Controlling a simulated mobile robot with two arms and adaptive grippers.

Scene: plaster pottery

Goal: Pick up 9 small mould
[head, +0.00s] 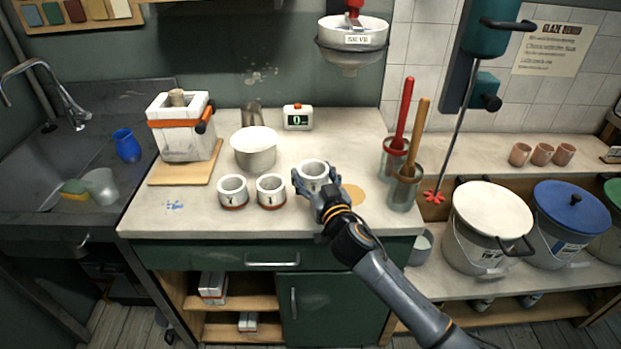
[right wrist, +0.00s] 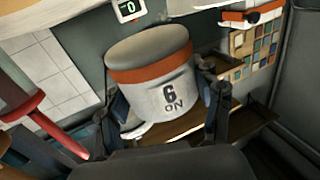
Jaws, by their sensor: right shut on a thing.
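My right gripper (head: 316,184) is shut around a small white cylindrical mould (head: 312,169) above the worktop, at the right end of a row of similar moulds. In the right wrist view the mould (right wrist: 155,85) is between the two fingers, with an orange-brown band and a grey face at the top of the picture. Its marking appears upside down and reads as "NO 9". Two like moulds, a left one (head: 233,190) and a middle one (head: 271,189), stand to its left; their marks are too small to read. My left gripper is not in view.
A white bowl (head: 254,148), a timer (head: 298,117) and a strapped block mould on a board (head: 185,176) stand behind and left. Tall containers with red and tan handles (head: 404,188) stand close right of my gripper. The front worktop is mostly clear.

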